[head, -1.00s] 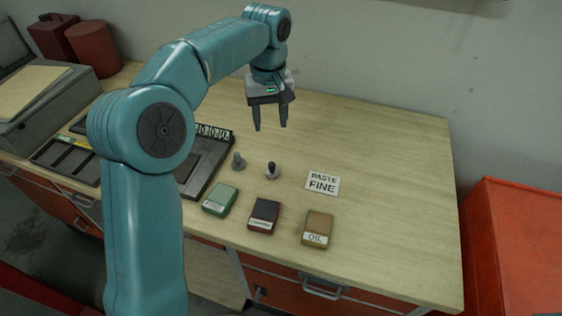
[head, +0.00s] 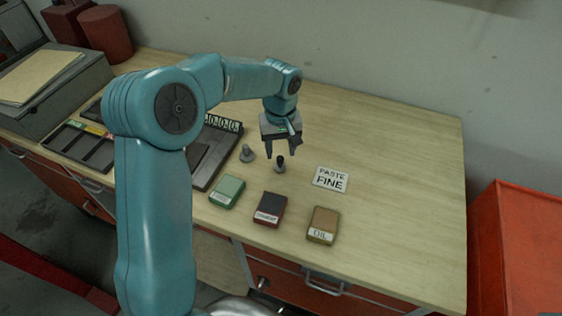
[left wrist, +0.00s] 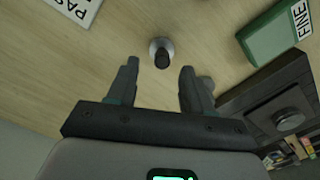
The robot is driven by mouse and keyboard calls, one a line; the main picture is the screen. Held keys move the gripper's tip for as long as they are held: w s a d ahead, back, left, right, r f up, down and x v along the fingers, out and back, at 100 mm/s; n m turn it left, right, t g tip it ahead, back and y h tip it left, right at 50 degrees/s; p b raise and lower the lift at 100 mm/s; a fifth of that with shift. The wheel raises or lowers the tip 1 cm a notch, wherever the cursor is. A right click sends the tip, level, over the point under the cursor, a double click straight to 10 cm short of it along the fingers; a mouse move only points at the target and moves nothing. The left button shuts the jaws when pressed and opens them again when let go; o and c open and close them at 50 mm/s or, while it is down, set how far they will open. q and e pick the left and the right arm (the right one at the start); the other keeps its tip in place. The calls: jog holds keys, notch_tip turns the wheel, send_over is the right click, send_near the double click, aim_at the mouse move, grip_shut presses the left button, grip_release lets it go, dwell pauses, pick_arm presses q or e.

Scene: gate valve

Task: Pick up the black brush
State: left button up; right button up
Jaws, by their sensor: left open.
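The black brush (head: 280,164) stands upright on the table, with a dark top and a grey round base. In the left wrist view the brush (left wrist: 161,50) is ahead of the fingertips, about centred between them. My left gripper (head: 281,153) is open and empty, pointing down just above and behind the brush in the head view. Its two fingers (left wrist: 160,68) are spread apart in the left wrist view, and I see no contact with the brush. My right gripper is not in view.
A grey knob-shaped piece (head: 247,153) stands close left of the brush. Green (head: 227,191), dark red (head: 270,207) and brown "OIL" (head: 323,225) boxes lie in front. A "PASTE FINE" card (head: 331,179) lies to the right. The table's right side is clear.

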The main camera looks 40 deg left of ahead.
aim_at(281, 156)
pick_arm(q)
notch_tip(281, 156, down, 3)
jog(key=shift+s+d+r+p, duration=0.1)
jog(key=shift+p, duration=0.2)
jog(key=shift+s+f, duration=0.2)
jog(key=shift+s, duration=0.2)
jog(key=shift+w+f, duration=0.25)
jog(key=shift+w, duration=0.15)
jog(key=shift+c, duration=0.7)
jog(key=shift+w, duration=0.1)
jog(key=c, duration=0.5)
grip_shut()
jog(key=shift+s+r, duration=0.2)
jog(key=shift+s, duration=0.2)
jog(key=shift+w, duration=0.35)
jog(key=shift+r, duration=0.15)
notch_tip(281, 156, up, 20)
jog(key=shift+s+f+b, duration=0.15)
jog(key=shift+f+b, duration=0.05)
jog(key=shift+b, duration=0.25)
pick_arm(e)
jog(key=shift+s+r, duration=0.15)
pick_arm(q)
jog(key=shift+c, duration=1.2)
grip_release()
